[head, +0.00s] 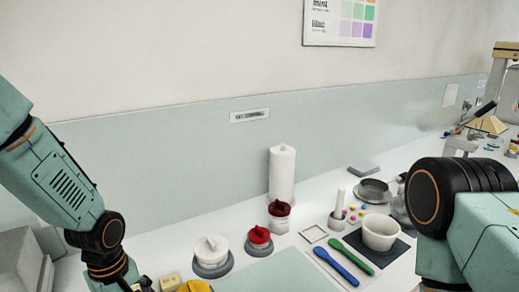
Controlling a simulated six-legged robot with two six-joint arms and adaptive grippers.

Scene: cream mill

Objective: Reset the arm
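My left arm (62,185) comes in from the left and slopes down to the bottom edge. Its dark wrist part (108,262) shows low at the left, and the gripper beyond it is cut off by the frame. My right arm (485,235) fills the lower right, with a large black joint (450,195) in front of the counter. Its gripper is out of the frame. I see nothing held by either arm.
The counter holds a paper roll (282,175), red-lidded jars (259,240), a white lidded pot (212,252), a white mortar bowl (380,232) on a dark mat, blue (336,266) and green (357,252) spatulas, and a grey pan (373,190). A pale board (275,275) lies bare in front.

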